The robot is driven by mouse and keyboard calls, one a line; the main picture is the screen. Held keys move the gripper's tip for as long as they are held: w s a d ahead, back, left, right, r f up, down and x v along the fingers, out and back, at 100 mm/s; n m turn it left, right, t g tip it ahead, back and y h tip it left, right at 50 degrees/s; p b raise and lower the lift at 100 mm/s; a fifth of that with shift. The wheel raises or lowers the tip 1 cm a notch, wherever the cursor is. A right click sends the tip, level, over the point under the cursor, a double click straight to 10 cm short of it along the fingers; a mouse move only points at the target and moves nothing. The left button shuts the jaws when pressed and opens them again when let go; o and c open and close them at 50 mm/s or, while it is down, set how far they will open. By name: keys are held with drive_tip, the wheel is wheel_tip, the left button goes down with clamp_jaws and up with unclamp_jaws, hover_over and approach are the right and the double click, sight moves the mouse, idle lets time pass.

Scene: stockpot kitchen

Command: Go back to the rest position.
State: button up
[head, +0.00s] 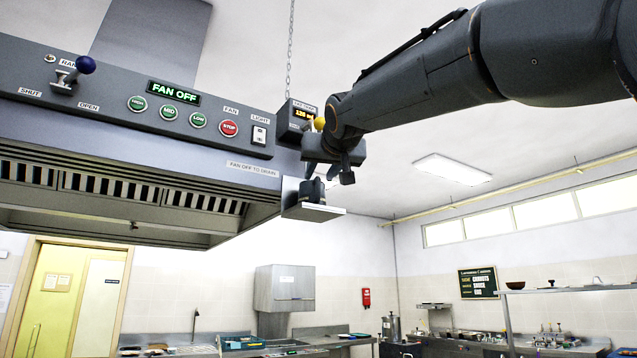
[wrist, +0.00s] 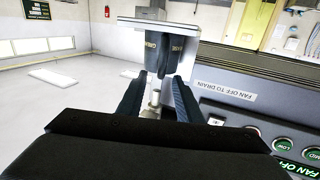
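My gripper (head: 330,173) hangs at the right end of the hood (head: 120,115) in the head view, with my arm coming in from the upper right. In the wrist view the two fingers (wrist: 157,88) stand apart, with a clear gap between them. A dark piece with pale lettering (wrist: 175,48) shows just past the fingertips, in front of a light metal plate (wrist: 128,38). In the head view a small metal plate (head: 314,212) sits just under the gripper. I cannot tell whether the fingertips touch the dark piece. A small metal post (wrist: 155,103) shows between the fingers.
The hood front carries a blue-knobbed lever (head: 85,65), fan buttons (head: 168,116) and a FAN OFF display (head: 173,92). Open room lies right, below my arm; counters (head: 290,342) stand far below.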

drive_tip(key=shift+b+v, duration=1)
drive_tip(key=shift+v, duration=1.45)
drive_tip(key=shift+s, duration=0.15)
drive_tip(key=b+v, duration=0.3)
drive_tip(key=v, duration=0.3)
drive_tip(key=shift+s, duration=0.35)
drive_tip(key=shift+d, duration=0.1)
drive_tip(key=b+v, duration=0.6)
drive_tip(key=v, duration=0.1)
idle(0.3)
drive_tip(key=shift+s+b, duration=0.1)
drive_tip(key=shift+b, duration=0.2)
drive_tip(key=shift+b+v, duration=2.1)
drive_tip(key=shift+v, duration=0.85)
